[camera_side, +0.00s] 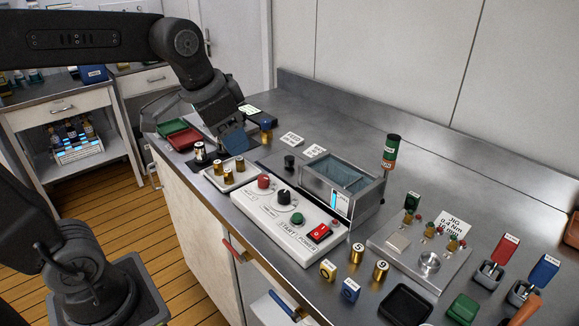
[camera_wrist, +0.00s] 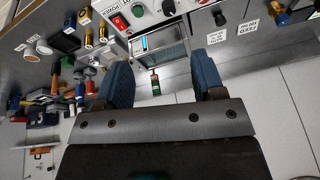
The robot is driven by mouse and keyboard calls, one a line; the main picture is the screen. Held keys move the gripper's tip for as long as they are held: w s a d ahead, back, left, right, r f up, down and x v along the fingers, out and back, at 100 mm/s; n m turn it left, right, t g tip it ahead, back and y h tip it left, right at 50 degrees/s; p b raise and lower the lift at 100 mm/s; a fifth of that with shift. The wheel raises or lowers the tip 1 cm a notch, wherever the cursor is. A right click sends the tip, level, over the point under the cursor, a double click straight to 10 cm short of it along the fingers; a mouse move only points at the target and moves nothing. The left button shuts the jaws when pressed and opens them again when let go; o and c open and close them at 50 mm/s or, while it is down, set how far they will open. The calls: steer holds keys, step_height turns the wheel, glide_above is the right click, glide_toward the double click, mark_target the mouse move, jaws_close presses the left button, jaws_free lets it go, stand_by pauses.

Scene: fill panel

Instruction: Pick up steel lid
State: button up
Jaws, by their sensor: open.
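A flat grey plate with a black knob (camera_side: 289,162) lies on the counter just left of the open steel tank (camera_side: 372,190); it looks like the steel lid, though its outline blends with the steel counter. The knob also shows at the top of the wrist view (camera_wrist: 220,18). My gripper (camera_side: 237,142) hangs above the counter to the left of the plate, apart from it. Its blue-padded fingers are spread wide with nothing between them, as the wrist view (camera_wrist: 163,80) also shows. The tank (camera_wrist: 160,45) shows beyond the fingers there.
A white control box (camera_side: 290,219) with knobs and a red switch stands in front of the tank. A tray with brass cylinders (camera_side: 232,173) is near my gripper. A green and red bottle (camera_side: 390,152) stands behind the tank. A jig (camera_side: 415,249) is at right. The rear counter is clear.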

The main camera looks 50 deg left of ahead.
steer(key=w+a+m+g, duration=0.15)
steer(key=w+a, duration=0.25)
steer(key=w, duration=0.7)
steer(key=m+g, duration=0.3)
steer(key=m, duration=0.2)
glide_above(290, 157)
steer(key=f, duration=1.7)
steer(key=shift+s+d+f, duration=0.2)
steer(key=shift+s+f, duration=0.15)
steer(key=shift+f, duration=0.05)
steer(key=shift+w+a+f, duration=0.1)
steer(key=shift+f, duration=1.5)
steer(key=shift+w+a+f, duration=0.1)
steer(key=shift+f, duration=1.45)
steer(key=shift+r, duration=0.1)
steer(key=c, duration=1.1)
steer(key=shift+r, duration=0.1)
